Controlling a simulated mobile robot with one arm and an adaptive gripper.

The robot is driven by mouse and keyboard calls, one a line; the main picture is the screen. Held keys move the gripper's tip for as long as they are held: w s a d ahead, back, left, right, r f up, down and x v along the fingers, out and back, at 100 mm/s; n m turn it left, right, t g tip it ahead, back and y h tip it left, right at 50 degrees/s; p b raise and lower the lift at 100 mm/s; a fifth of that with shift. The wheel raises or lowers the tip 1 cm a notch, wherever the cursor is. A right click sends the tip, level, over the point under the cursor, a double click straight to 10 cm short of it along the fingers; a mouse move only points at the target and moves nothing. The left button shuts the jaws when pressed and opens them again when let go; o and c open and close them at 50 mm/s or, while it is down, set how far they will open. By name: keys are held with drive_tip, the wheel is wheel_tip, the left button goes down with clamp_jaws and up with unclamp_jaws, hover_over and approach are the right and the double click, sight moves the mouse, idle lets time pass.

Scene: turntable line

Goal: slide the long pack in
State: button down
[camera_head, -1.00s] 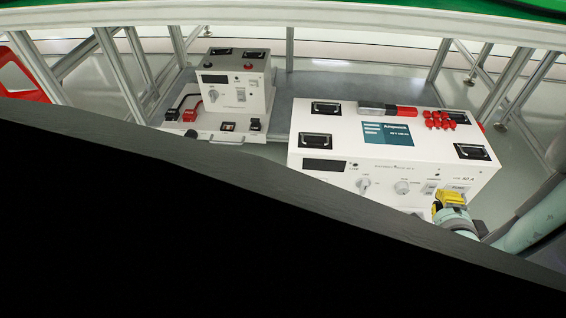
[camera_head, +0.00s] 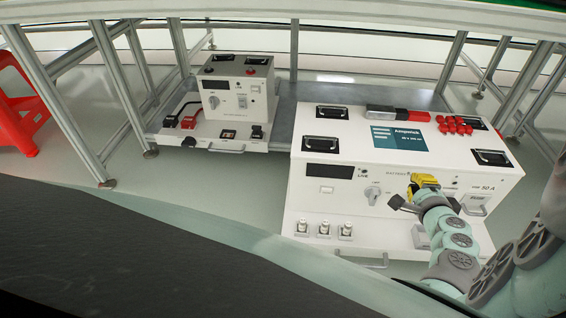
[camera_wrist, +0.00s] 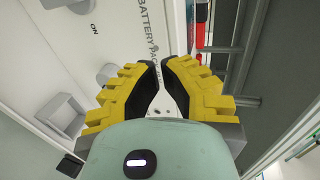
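The large white battery unit (camera_head: 345,200) stands at the centre right in the head view, with switches and printed labels on its front. A long dark-grey and red block (camera_head: 395,111), which may be the long pack, lies on its top near the back edge. My gripper (camera_head: 424,180) is in front of the unit's front panel, below that block. In the wrist view its yellow fingers (camera_wrist: 160,66) have their black tips nearly together, with no pack seen between them. The printed "BATTERY PAC..." panel (camera_wrist: 125,40) is beyond the fingers. Contact with the panel cannot be told.
A smaller white unit (camera_head: 232,100) with a red button stands at the back left. Several red caps (camera_head: 454,125) and black handles sit on the large unit's top. Metal frame legs (camera_head: 60,100) and a red stool (camera_head: 18,115) are at the left.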

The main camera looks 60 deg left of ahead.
sight(411, 169)
drive_tip(key=shift+w+a, duration=0.65)
drive_tip(key=shift+a, duration=0.15)
drive_tip(key=shift+w+a, duration=0.6)
drive_tip(key=shift+a, duration=0.2)
